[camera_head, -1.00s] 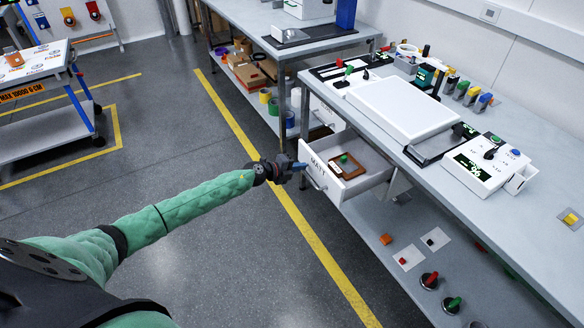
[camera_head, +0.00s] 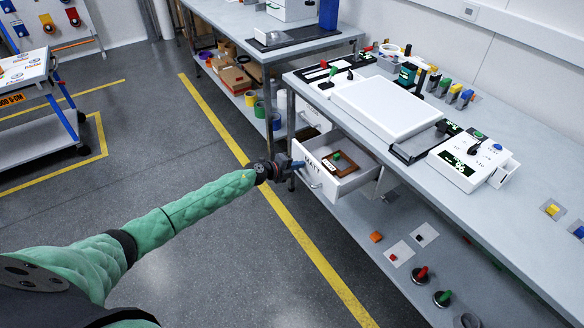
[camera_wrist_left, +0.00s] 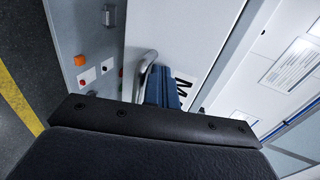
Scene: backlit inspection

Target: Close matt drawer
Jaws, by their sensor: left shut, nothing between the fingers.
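The matt drawer (camera_head: 351,191) is a white drawer under the workbench, pulled part way out. Its front bears dark lettering and a bar handle. Inside lies a brown frame (camera_head: 340,164) with a green knob on it. My left gripper (camera_head: 297,164) is shut and empty at the left end of the drawer front. Whether it touches the front is hard to tell. In the left wrist view the shut fingers (camera_wrist_left: 160,88) cover part of the lettering, beside the curved handle (camera_wrist_left: 146,64). My right gripper is not in view.
The workbench (camera_head: 520,135) above carries a white panel (camera_head: 390,109) and a control box (camera_head: 470,160). A lower shelf (camera_head: 400,225) holds switches and small blocks. A second bench (camera_head: 225,22) stands behind. A blue-legged trolley (camera_head: 30,140) is at left. The floor between is clear.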

